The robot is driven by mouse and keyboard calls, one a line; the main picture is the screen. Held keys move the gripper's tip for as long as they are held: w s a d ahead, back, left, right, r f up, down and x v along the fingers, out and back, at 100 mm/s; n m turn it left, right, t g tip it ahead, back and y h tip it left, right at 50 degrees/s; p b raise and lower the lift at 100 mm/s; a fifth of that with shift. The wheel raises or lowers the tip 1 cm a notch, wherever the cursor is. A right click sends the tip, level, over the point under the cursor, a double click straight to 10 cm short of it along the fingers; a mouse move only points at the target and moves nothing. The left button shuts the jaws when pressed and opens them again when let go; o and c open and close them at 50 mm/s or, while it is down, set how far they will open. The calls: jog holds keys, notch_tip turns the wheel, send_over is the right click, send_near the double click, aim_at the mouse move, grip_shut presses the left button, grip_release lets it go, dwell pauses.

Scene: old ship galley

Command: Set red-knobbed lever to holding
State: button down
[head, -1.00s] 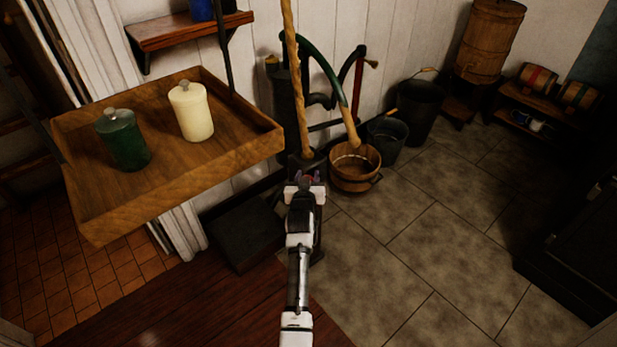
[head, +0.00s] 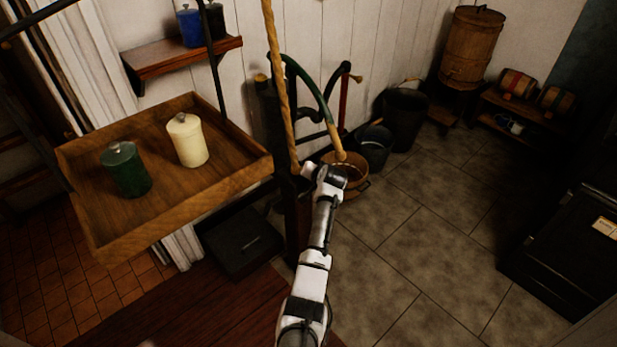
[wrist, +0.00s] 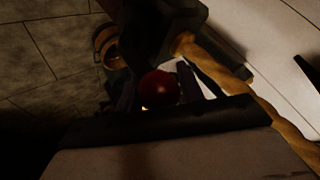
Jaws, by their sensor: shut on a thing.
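The round red knob (wrist: 158,87) of the lever shows in the middle of the wrist view, between the dark fingers of my gripper (wrist: 156,95). The gripper is shut on it. In the head view my gripper (head: 308,172) is at the top of a dark post (head: 298,222), beside the rope's lower end. There the gripper and wrist hide the knob. The lever's shaft and any position markings cannot be made out in either view.
A rope (head: 277,85) runs down close left of my gripper. A hanging wooden tray (head: 190,217) holds a green canister (head: 126,170) and a cream one (head: 187,140). A wooden bucket (head: 352,184) stands just behind the gripper. The tiled floor (head: 425,225) at right is clear.

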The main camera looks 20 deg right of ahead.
jog(key=shift+w+d+f+m+g+y, duration=0.1)
jog(key=shift+w+d+m+g+y, duration=0.1)
jog(key=shift+d+m+g+y, duration=0.15)
dwell(0.4)
jog(key=c, duration=0.9)
grip_release()
jog(key=b+v, duration=0.1)
jog(key=v, duration=1.3)
jog(key=shift+d+f, duration=0.1)
